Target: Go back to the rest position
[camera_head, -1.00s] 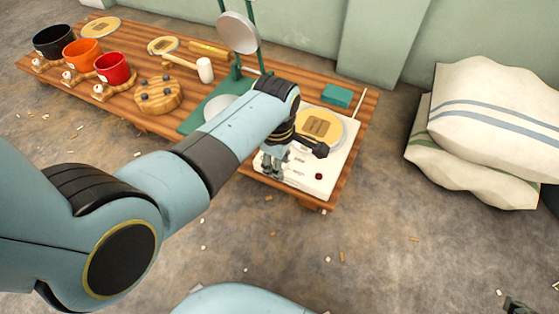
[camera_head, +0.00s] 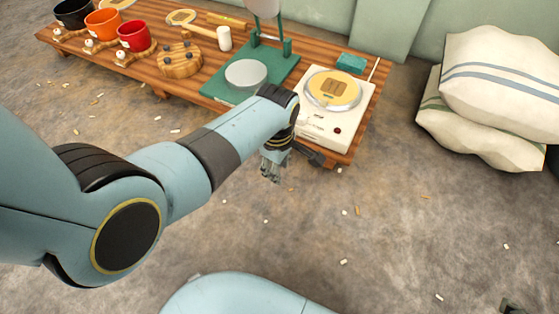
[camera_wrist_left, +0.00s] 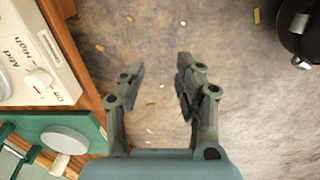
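My left gripper (camera_head: 272,168) hangs over the bare floor just in front of the low wooden bench (camera_head: 352,143). The left wrist view shows its two fingers (camera_wrist_left: 160,78) apart, with only floor between them. The white heater box (camera_head: 322,128), with a dial marked Off, Mid and High, stands on the bench's right end, apart from the gripper. A round tan disc (camera_head: 333,90) lies on it. Only a small dark piece, perhaps of my right gripper (camera_head: 512,307), shows at the bottom right corner; its fingers cannot be made out.
A green press (camera_head: 262,83) with a grey plate stands left of the heater. A teal box (camera_head: 351,63), a wooden block (camera_head: 181,62) and three cups, including a red one (camera_head: 133,37), are on the bench. Striped sacks (camera_head: 495,90) lie right. The front floor is free.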

